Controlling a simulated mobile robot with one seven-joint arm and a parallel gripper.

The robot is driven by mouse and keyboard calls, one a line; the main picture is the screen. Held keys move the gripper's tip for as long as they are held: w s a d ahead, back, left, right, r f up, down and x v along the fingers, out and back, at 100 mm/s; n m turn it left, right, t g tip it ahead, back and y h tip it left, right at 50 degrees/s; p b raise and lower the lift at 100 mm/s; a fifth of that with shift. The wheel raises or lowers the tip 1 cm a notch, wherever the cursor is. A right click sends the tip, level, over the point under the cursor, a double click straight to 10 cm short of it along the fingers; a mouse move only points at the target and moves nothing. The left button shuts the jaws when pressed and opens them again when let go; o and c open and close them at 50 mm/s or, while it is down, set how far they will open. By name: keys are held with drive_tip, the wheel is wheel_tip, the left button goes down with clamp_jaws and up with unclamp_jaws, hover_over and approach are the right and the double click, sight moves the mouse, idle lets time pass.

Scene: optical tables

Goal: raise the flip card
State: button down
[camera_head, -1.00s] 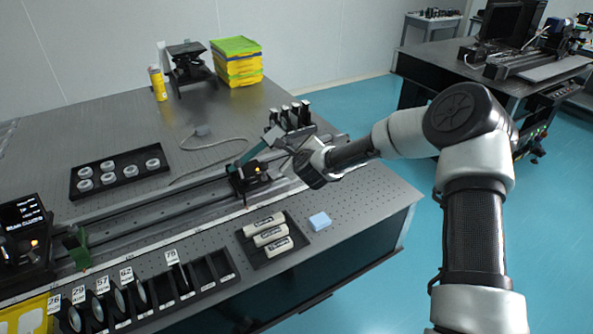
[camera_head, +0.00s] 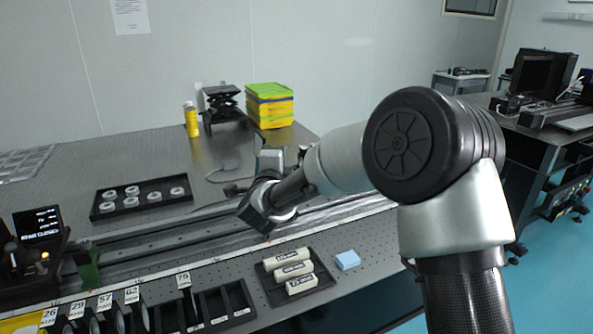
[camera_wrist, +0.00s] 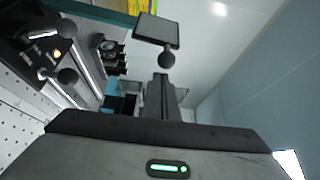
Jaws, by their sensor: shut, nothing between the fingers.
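In the wrist view a dark square plate with a ball knob, which looks like the flip card (camera_wrist: 157,29), stands beyond my gripper (camera_wrist: 161,80). My gripper is shut and empty; its narrow fingers point toward the knob, and I cannot tell whether they touch it. In the head view a pale grey square plate (camera_head: 270,159), perhaps the same card, shows just above my wrist. My wrist hides the fingertips and the card's mount there. A dark unit with an orange light (camera_wrist: 52,52) and ball-ended levers is at the left of the wrist view.
A long rail (camera_head: 170,236) crosses the optical table. A black tray of white rings (camera_head: 140,197) lies behind it. White labelled cylinders (camera_head: 291,270) and a blue block (camera_head: 347,261) lie in front. Yellow and green boxes (camera_head: 269,106) stand at the back.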

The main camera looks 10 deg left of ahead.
drive_tip(key=s+a+n+b, duration=0.1)
drive_tip(key=a+t+b, duration=0.1)
drive_tip(key=s+a+n+b, duration=0.1)
drive_tip(key=a, duration=0.1)
drive_tip(key=shift+s+r+n, duration=0.3)
drive_tip(key=shift+s, duration=0.05)
